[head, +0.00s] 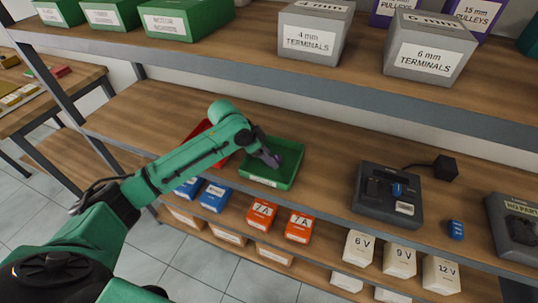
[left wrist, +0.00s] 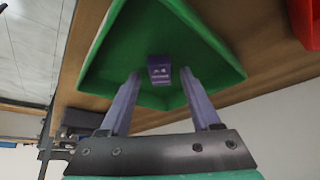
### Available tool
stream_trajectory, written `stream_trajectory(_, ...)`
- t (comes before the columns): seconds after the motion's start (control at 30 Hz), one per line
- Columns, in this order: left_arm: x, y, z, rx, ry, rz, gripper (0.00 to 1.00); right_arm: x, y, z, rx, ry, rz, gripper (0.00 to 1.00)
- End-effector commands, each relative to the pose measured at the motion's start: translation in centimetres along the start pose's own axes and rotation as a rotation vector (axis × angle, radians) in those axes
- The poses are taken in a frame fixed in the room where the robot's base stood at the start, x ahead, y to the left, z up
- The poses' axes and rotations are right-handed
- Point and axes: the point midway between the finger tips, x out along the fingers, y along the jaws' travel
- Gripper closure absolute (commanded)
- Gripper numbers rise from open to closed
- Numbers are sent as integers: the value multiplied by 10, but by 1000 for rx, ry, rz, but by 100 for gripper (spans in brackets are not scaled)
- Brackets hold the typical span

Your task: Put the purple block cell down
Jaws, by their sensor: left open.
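The purple block cell (left wrist: 160,66) lies in the green tray (left wrist: 205,70) in the left wrist view, on or close to the tray floor. My left gripper (left wrist: 160,78) is open, with one finger on each side of the cell and visible gaps between. In the head view my left gripper (head: 273,160) reaches down into the green tray (head: 286,181) on the middle shelf. There the cell is too small and too close to the fingers to tell apart. My right gripper is not in view.
A red tray (head: 199,128) stands left of the green one, partly behind my arm. A dark charger (head: 374,215) with a blue cell stands to the right, and another blue cell (head: 456,229) lies beside it. The upper shelf (head: 250,42) overhangs behind. Bare shelf separates tray and charger.

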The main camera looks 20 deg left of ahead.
Motion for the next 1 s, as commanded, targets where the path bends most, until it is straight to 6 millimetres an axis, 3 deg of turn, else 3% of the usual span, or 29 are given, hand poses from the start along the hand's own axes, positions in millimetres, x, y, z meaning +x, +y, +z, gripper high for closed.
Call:
stream_trajectory(0.03,-13,0,-4,-1,-1,-1,36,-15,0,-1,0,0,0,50)
stream_trajectory(0.3,-72,0,-7,0,-2,0,36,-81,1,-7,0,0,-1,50)
stream_trajectory(0.43,-95,0,-6,0,-1,0,36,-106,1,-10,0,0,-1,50)
stream_trajectory(0.67,-114,0,-2,0,0,0,36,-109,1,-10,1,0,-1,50)
stream_trajectory(1.0,-114,0,-1,0,1,0,36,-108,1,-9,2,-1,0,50)
